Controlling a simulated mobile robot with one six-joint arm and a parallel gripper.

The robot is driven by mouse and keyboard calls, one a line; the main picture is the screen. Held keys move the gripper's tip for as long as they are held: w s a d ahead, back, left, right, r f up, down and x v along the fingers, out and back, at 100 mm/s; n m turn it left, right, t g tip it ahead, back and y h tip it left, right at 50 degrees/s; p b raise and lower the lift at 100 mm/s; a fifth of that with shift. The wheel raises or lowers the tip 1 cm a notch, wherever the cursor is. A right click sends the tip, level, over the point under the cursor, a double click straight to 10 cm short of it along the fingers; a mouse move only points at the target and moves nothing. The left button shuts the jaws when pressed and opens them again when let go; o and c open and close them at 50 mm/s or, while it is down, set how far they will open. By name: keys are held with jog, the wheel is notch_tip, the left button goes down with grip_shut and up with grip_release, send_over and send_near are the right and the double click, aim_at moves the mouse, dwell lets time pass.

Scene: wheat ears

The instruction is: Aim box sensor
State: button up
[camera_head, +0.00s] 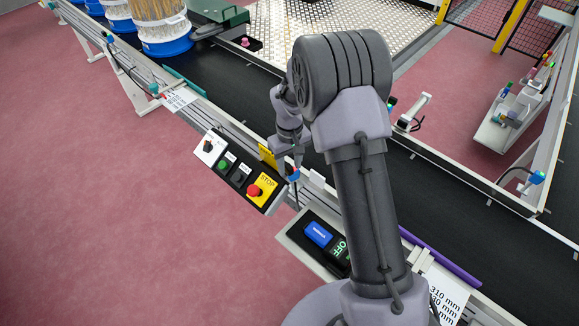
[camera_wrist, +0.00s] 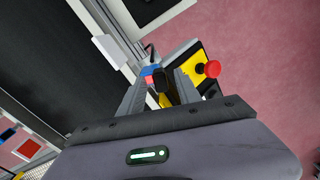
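The box sensor, a small blue and black piece with a red patch (camera_wrist: 152,72), sits at the rail beside the conveyor belt. Its blue part also shows in the head view (camera_head: 293,175), just under my gripper (camera_head: 288,160), partly hidden by it. In the wrist view my gripper (camera_wrist: 160,78) has its two grey fingers apart, one on each side of the sensor. A gap seems to show beside the sensor, so the fingers look open around it; contact is not clear.
A control panel (camera_head: 240,172) with a red stop button (camera_head: 253,190) stands close beside the gripper. The black belt (camera_head: 225,95) runs behind it. Wheat-filled containers (camera_head: 163,25) stand at the upper left.

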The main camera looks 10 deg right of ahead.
aim_at(291, 168)
grip_shut()
jog(key=shift+s+r+n+p, duration=0.15)
jog(key=shift+r+n+p, duration=0.1)
jog(key=shift+n+p, duration=0.3)
jog(key=shift+s+d+n+p, duration=0.1)
jog(key=shift+d+n+p, duration=0.05)
jog(key=shift+n+p, duration=0.5)
jog(key=shift+f+n, duration=0.2)
jog(key=shift+n, duration=0.5)
grip_release()
notch_tip(291, 168, up, 17)
jog(key=p, duration=0.5)
jog(key=shift+r+p, duration=0.2)
jog(key=shift+p, duration=0.1)
